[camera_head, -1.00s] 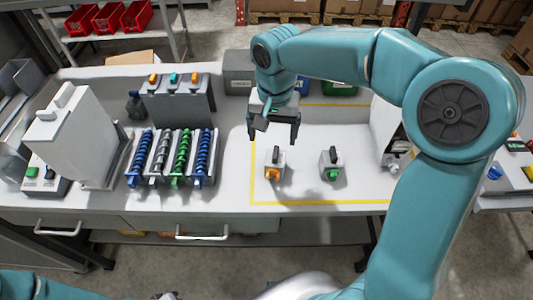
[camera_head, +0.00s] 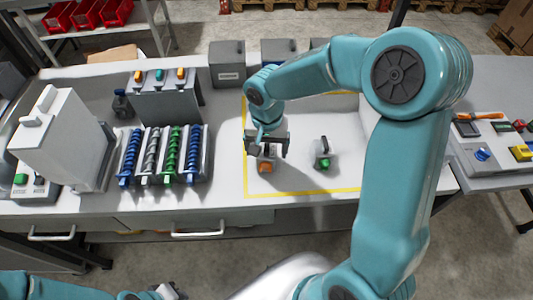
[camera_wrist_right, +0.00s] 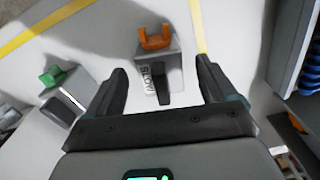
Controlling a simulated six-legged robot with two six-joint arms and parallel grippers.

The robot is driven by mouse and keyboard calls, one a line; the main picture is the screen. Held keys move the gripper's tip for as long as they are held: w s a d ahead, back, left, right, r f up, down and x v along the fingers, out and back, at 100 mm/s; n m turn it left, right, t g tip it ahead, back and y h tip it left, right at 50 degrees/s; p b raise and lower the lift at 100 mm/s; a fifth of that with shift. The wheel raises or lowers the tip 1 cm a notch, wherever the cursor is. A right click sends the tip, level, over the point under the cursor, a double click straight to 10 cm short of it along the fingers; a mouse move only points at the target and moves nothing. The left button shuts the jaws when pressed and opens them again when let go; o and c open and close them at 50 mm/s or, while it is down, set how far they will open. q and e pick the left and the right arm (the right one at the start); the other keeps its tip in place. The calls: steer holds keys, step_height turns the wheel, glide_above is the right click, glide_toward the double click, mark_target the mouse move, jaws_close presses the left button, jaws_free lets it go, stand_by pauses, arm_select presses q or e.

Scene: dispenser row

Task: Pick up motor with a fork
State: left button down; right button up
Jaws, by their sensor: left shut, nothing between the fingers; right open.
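The motor with an orange fork-shaped end (camera_head: 265,167) stands on the white table inside a yellow outline. In the right wrist view its grey body (camera_wrist_right: 160,70), dark handle and U-shaped orange fork (camera_wrist_right: 155,38) show between the fingers. My right gripper (camera_head: 267,149) is open just above this motor, with its fingers on either side in the wrist view; I cannot tell whether they touch it. A second motor with a green end (camera_head: 323,154) stands to the right, and also shows in the wrist view (camera_wrist_right: 62,90). My left gripper (camera_head: 165,292) is shut and empty at the bottom edge, partly cut off.
A dispenser row with blue, grey and green spirals (camera_head: 175,155) stands left of the yellow outline (camera_head: 305,193). Grey bins (camera_head: 228,65) stand behind. A panel with buttons (camera_head: 490,145) is at the right. Clear table lies around the two motors.

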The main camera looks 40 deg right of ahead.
mark_target(267, 154)
steer(key=f, duration=0.4)
steer(key=shift+w+d+f+p, duration=0.15)
steer(key=shift+w+d+p, duration=0.1)
steer(key=shift+w+p, duration=0.1)
steer(key=shift+s+a, duration=0.1)
steer(key=shift+s, duration=0.1)
steer(key=shift+w, duration=0.1)
steer(key=c, duration=1.4)
steer(key=shift+c, duration=0.2)
